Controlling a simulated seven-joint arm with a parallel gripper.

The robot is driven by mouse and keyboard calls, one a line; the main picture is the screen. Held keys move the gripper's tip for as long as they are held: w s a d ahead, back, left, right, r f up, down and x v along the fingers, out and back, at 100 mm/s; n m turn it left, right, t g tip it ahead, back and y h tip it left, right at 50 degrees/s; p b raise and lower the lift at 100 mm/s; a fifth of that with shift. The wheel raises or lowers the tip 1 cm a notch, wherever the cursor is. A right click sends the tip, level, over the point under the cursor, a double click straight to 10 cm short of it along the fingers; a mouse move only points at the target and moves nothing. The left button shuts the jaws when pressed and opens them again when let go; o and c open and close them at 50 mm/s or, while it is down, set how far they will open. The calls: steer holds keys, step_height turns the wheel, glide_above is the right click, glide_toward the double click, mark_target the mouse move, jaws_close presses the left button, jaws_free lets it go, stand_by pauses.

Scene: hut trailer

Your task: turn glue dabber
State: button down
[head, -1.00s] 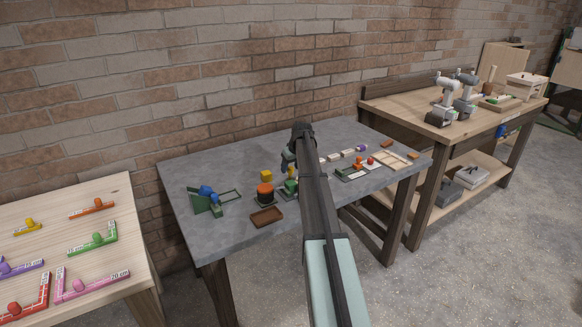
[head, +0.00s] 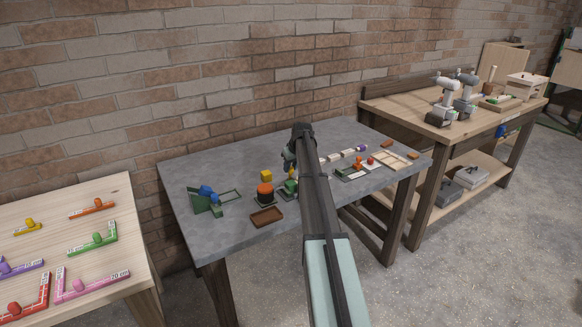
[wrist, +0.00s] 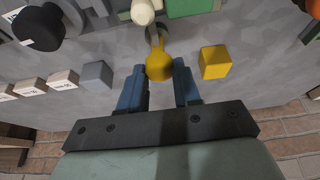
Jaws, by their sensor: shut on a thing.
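The glue dabber appears to be the yellow, rounded piece (wrist: 158,66) between my blue fingers in the wrist view. A grey forked part shows at its far end, close to a cream knob (wrist: 143,11). My gripper (wrist: 158,80) is shut on the yellow piece. In the head view my gripper (head: 289,163) is over the middle of the grey table, partly hidden by my arm. A little of the yellow piece (head: 291,173) shows below it, above a green block (head: 289,187).
A yellow cube (wrist: 215,62) stands close on the right in the wrist view, and a grey cube (wrist: 97,75) on the left. An orange-and-black pot (head: 265,192) and a brown tray (head: 267,217) stand near the front of the grey table (head: 240,158).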

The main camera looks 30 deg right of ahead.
steer(key=shift+n, duration=0.4)
steer(key=n, duration=0.1)
steer(key=n+y, duration=0.1)
steer(key=shift+d+n, duration=0.2)
steer(key=shift+n, duration=0.2)
steer(key=n+y, duration=0.1)
steer(key=n, duration=0.1)
steer(key=n+g+y, duration=0.1)
steer(key=n, duration=0.2)
steer(key=shift+w+d+n, duration=0.1)
steer(key=shift+w+n, duration=0.05)
steer(key=shift+n, duration=0.15)
steer(key=n+g, duration=0.1)
steer(key=n, duration=0.1)
steer(key=n+y, duration=0.1)
steer(key=n, duration=0.1)
steer(key=shift+w+g, duration=0.15)
steer(key=shift+g, duration=0.25)
steer(key=shift+n+g, duration=0.9)
steer(key=shift+n, duration=1.5)
steer(key=c, duration=0.8)
jaws_free()
